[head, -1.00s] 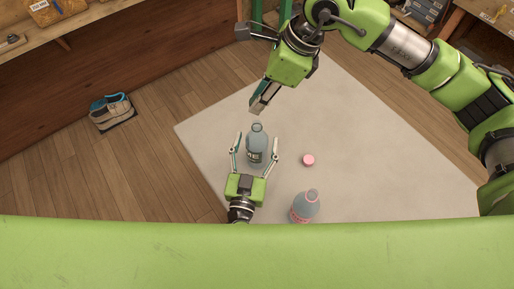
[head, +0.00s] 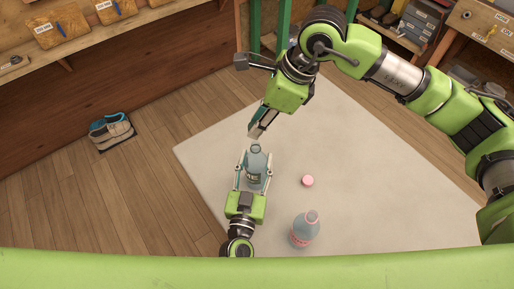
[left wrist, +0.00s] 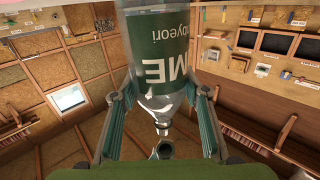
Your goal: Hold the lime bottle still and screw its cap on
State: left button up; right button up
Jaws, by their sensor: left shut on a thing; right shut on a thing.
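The lime bottle (head: 256,168), grey-blue with a dark label, stands upright and uncapped on the mat. My left gripper (head: 253,172) has its fingers closed on both sides of it. In the left wrist view the bottle (left wrist: 165,60) shows a green label and clear neck, upside down, between the fingers. My right gripper (head: 256,131) is shut just above and behind the bottle's mouth. The cap in it is mostly hidden in the head view. A small dark-green round piece near the neck in the left wrist view looks like this cap, apart from the bottle.
A second bottle with a pink label (head: 303,232) stands at the front right. A pink cap (head: 307,180) lies on the pale mat (head: 390,200). Shoes (head: 111,132) are on the wood floor at left. Workbenches line the back.

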aim_at(255, 145)
jog(key=shift+f, duration=2)
jog(key=shift+f, duration=0.85)
jog(key=shift+f, duration=0.6)
